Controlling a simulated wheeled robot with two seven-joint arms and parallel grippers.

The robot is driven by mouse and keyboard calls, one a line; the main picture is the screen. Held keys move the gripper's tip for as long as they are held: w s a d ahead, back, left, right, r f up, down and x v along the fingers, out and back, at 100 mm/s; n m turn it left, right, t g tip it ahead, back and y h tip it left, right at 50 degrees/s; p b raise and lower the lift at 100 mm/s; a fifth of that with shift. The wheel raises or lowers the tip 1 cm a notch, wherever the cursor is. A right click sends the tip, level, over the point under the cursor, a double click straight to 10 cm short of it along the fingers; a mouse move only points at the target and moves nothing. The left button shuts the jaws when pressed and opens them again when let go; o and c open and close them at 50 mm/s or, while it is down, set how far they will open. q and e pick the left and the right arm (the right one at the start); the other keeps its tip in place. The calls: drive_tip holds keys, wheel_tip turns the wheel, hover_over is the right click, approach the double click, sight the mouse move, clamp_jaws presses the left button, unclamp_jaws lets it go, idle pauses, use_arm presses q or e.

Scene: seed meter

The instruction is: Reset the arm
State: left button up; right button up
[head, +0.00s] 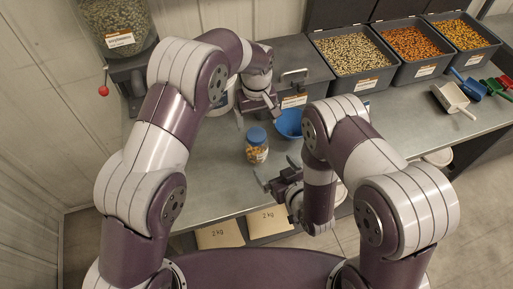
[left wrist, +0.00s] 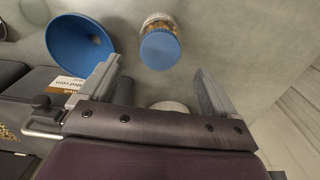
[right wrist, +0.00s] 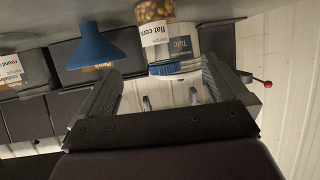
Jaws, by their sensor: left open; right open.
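My left gripper (head: 259,115) is open and empty, fingers pointing down over the back of the bench, behind the jar. In the left wrist view its spread fingers (left wrist: 153,88) have nothing between them. My right gripper (head: 270,181) is open and empty near the bench's front edge, in front of the jar and apart from it. The right wrist view shows its fingers (right wrist: 158,88) spread. The blue-lided jar (head: 257,153) stands upright on the bench between the grippers. A blue funnel (head: 289,124) is right of it, partly hidden by my right arm.
A seed hopper (head: 113,27) with a red-knobbed lever (head: 103,91) stands back left. Grey bins of seed (head: 352,53) line the back. Scoops (head: 453,99) lie at the right. Two 2 kg bags (head: 220,236) sit below the front edge. The bench's left part is clear.

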drive_tip(key=shift+f, duration=0.1)
idle(0.3)
